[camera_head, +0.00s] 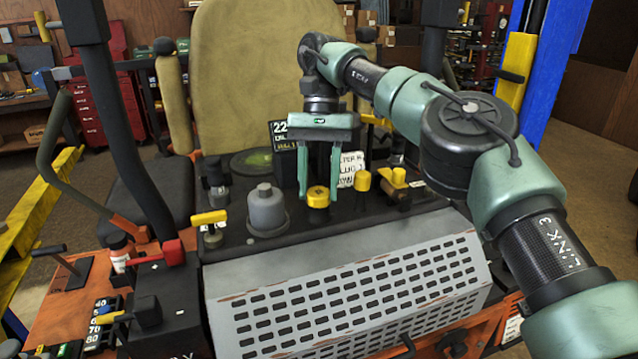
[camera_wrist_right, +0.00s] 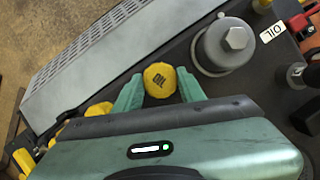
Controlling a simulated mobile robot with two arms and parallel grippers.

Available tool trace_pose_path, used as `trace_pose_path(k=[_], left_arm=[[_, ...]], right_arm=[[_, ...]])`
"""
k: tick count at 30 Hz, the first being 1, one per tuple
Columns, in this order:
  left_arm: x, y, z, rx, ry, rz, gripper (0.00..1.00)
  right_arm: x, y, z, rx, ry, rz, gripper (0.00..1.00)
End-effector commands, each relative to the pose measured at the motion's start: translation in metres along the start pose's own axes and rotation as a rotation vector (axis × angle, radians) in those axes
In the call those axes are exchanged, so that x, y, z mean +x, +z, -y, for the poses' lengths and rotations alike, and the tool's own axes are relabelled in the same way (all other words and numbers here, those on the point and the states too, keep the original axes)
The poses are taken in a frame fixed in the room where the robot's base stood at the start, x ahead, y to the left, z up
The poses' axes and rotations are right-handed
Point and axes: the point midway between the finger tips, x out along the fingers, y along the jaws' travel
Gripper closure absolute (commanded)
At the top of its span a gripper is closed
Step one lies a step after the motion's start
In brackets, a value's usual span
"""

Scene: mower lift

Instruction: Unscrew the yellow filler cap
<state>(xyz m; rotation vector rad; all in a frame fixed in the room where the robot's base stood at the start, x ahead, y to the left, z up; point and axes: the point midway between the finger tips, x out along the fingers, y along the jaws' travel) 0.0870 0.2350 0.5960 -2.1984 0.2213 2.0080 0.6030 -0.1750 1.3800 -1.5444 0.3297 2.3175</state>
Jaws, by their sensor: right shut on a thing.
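The yellow filler cap (camera_head: 318,197) sits on the dark deck behind the perforated grey cover. My left gripper is not in view.
A grey canister with a hex top (camera_head: 267,208) stands left of the cap. A yellow knob (camera_head: 361,181) and a yellow-topped brass fitting (camera_head: 398,177) stand close on the right. The perforated grey cover (camera_head: 350,295) slopes down in front. The seat (camera_head: 265,75) rises behind.

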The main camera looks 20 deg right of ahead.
Motion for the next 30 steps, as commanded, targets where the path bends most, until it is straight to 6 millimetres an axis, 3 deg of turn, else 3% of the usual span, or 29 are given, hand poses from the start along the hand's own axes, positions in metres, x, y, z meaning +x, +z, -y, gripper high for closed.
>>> trace_pose_path(k=[18, 28, 29, 30], left_arm=[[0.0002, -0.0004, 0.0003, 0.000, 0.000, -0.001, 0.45], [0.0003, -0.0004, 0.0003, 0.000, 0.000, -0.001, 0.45], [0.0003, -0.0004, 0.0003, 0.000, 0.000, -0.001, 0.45], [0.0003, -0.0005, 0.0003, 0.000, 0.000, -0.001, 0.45]], right_arm=[[0.0017, -0.0006, 0.0026, -0.207, 0.084, 0.001, 1.00], [0.0016, -0.0007, 0.0028, -0.224, 0.086, 0.001, 1.00], [0.0017, -0.0007, 0.0028, -0.224, 0.086, 0.001, 0.58], [0.0017, -0.0008, 0.0028, -0.224, 0.085, 0.001, 0.47]])
